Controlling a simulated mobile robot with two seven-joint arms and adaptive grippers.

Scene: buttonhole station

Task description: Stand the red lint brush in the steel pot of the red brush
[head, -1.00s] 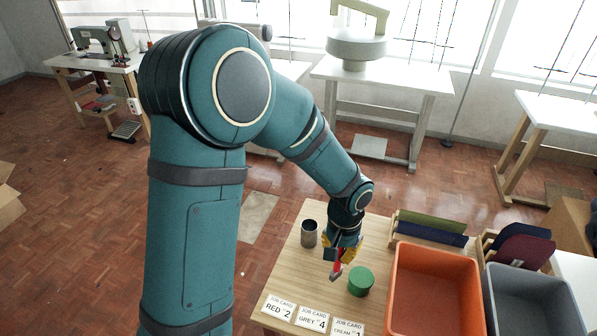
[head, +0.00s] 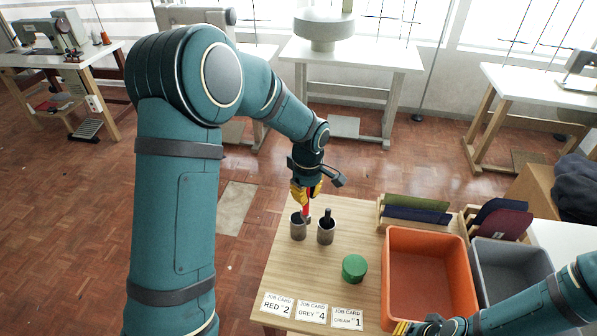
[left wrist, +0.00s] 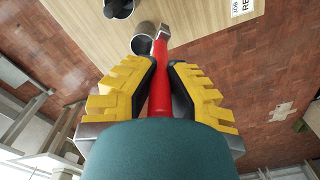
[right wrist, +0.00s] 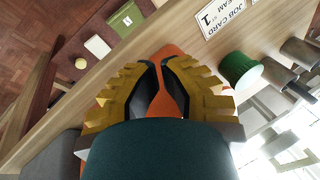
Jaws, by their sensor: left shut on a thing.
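The red lint brush (left wrist: 160,88) is held between the fingers of my left gripper (head: 306,190), its grey end (left wrist: 161,34) pointing down. My left gripper is above the left steel pot (head: 298,229), which also shows in the left wrist view (left wrist: 143,42). The brush's lower end is at that pot's rim; I cannot tell whether it is inside or just beside it. A second steel pot (head: 326,235) to the right holds a dark-handled thing (head: 327,215). My right gripper (head: 404,328) is open at the near edge of the orange bin (head: 385,275).
A green cylinder (head: 354,268) stands right of the pots on the wooden table (head: 290,265). Job cards (head: 312,312) lie along the front edge. The grey bin (head: 515,245) is at right, with racks of coloured boards (head: 415,212) behind the bins.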

